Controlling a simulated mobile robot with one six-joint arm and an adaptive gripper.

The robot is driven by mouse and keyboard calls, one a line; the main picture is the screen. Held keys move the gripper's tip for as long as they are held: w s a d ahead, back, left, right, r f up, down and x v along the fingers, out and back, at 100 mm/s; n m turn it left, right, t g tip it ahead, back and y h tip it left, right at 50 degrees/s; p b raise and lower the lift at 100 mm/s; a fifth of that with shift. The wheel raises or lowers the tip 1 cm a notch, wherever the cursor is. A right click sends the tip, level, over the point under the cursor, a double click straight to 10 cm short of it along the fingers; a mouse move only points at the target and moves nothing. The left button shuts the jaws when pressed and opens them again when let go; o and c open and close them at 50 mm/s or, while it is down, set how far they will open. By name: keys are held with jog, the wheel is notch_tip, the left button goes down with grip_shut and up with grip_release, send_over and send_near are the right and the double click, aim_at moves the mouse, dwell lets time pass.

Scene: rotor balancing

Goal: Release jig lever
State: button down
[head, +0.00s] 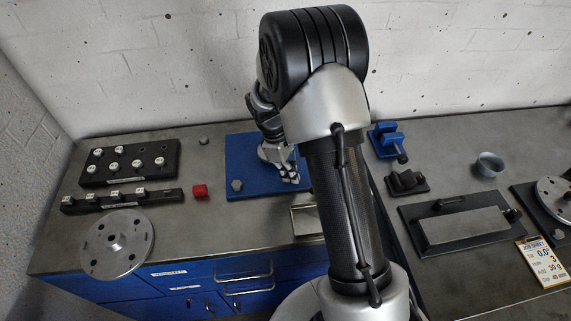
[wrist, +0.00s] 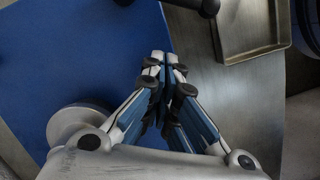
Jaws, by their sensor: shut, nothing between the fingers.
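My gripper (head: 289,178) is low over the blue plate (head: 237,151), with its fingers together and empty. In the wrist view the closed fingertips (wrist: 165,62) are over the blue plate (wrist: 90,50), near its edge. A black bar with a rounded knob (wrist: 208,6) enters at the top of the wrist view, ahead of the fingertips and apart from them. It may be the jig lever, but most of it is cut off. In the head view my arm covers the right part of the blue plate, and I cannot make out the lever there.
A grey knob-like disc (head: 236,185) stands on the plate's left part. A shallow metal tray (head: 306,222) lies in front. A red block (head: 200,190), black racks (head: 130,164) and a rotor disc (head: 116,243) are left. A blue clamp (head: 385,138) and a grey cup (head: 488,164) are right.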

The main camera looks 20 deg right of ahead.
jog(key=shift+s+d+r+b, duration=0.15)
jog(key=shift+s+d+r, duration=0.15)
jog(key=shift+s+d, duration=0.35)
jog(key=shift+s+d+r+b, duration=0.15)
jog(key=shift+s+d+r, duration=0.1)
jog(key=shift+s+d, duration=0.4)
